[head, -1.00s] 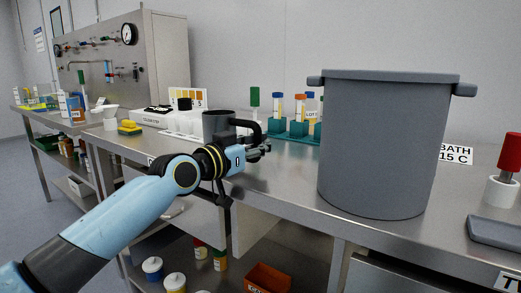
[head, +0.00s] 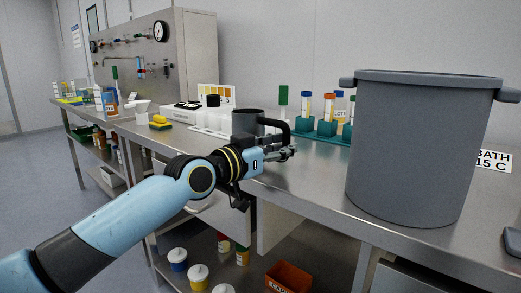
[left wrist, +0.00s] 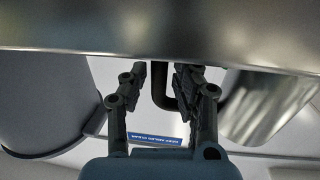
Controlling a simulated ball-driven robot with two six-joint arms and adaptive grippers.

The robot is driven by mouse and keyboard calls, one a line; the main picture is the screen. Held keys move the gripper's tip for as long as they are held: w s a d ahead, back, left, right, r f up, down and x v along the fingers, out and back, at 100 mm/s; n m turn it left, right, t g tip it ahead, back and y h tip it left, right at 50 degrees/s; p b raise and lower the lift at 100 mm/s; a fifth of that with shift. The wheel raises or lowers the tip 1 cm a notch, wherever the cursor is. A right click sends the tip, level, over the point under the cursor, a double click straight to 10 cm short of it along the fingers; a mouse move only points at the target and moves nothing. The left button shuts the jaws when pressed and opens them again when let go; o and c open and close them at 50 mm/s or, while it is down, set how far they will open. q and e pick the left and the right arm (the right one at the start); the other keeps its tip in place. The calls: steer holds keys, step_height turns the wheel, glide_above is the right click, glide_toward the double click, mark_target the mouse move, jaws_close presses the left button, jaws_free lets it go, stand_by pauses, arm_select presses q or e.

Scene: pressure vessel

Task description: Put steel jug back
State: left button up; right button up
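The steel jug (head: 248,123), dark grey with a black handle, stands upright on the steel bench near its front edge. Its handle points right in the head view. My left gripper (head: 286,153) is at the handle side of the jug, low over the bench edge. In the left wrist view, the fingers of my left gripper (left wrist: 161,78) are apart, with the dark handle (left wrist: 163,93) between them and narrow gaps showing. The shiny jug body (left wrist: 262,105) is at the right there. Contact with the handle cannot be made out. My right gripper is not in view.
A large grey vessel (head: 410,150) stands on the bench to the right. Bench surface between jug and vessel is clear. A lower shelf holds jars and an orange bin (head: 288,278).

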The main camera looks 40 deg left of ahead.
arm_select(q)
steer(key=s+a+p, duration=0.1)
steer(key=s+p, duration=0.3)
steer(key=s, duration=0.5)
steer(key=shift+a+p, duration=0.4)
